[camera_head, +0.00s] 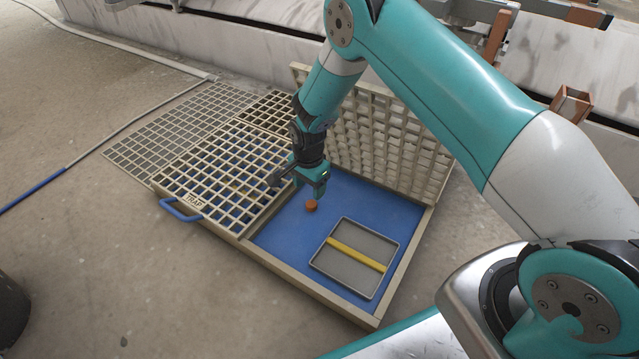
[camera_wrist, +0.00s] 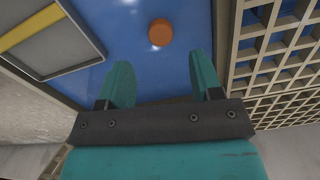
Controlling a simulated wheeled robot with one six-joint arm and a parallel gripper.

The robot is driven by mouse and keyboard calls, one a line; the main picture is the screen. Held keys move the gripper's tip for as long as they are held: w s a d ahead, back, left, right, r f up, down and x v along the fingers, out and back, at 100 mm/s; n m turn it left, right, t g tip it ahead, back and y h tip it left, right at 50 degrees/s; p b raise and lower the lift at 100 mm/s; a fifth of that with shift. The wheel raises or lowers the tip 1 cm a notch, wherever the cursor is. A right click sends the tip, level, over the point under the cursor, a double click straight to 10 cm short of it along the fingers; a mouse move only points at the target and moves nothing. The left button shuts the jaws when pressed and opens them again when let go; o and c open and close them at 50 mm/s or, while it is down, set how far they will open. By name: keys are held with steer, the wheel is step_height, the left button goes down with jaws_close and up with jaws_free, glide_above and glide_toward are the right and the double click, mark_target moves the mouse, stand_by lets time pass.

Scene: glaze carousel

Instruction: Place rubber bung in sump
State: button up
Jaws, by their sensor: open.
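A small orange-brown rubber bung (camera_head: 311,205) lies on the blue floor of the sump (camera_head: 345,195), near its middle. It also shows in the wrist view (camera_wrist: 160,32), beyond my fingertips and between their lines. My gripper (camera_head: 308,188) hangs just above and beside the bung. Its two teal fingers (camera_wrist: 157,72) are apart with nothing between them, and they do not touch the bung. Whether the sump floor is wet or has a hole under the bung, I cannot tell.
A grey tray (camera_head: 343,271) with a yellow bar lies at the near right of the sump. A beige grating (camera_head: 225,165) covers the left part, with a blue handle (camera_head: 178,211). A raised grating (camera_head: 390,135) stands behind. A flat mesh (camera_head: 165,130) lies on the floor.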

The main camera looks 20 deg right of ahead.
steer(key=s+a+r+n+y, duration=0.1)
steer(key=s+a+r+n, duration=0.2)
steer(key=r, duration=0.6)
steer(key=s+r+n+y, duration=0.1)
steer(key=s+r+n, duration=0.35)
steer(key=r, duration=0.45)
steer(key=s+a+r+n+y, duration=0.1)
steer(key=s+a+r+n, duration=0.2)
steer(key=r, duration=0.6)
steer(key=s+d+r+n, duration=0.1)
steer(key=s+r+n, duration=0.3)
steer(key=s, duration=0.6)
steer(key=s+d+r+n+y, duration=0.1)
steer(key=s+r+n, duration=0.3)
steer(key=s, duration=0.6)
steer(key=shift+s+r+n, duration=0.3)
steer(key=shift+r+n, duration=0.1)
steer(key=shift+n, duration=0.15)
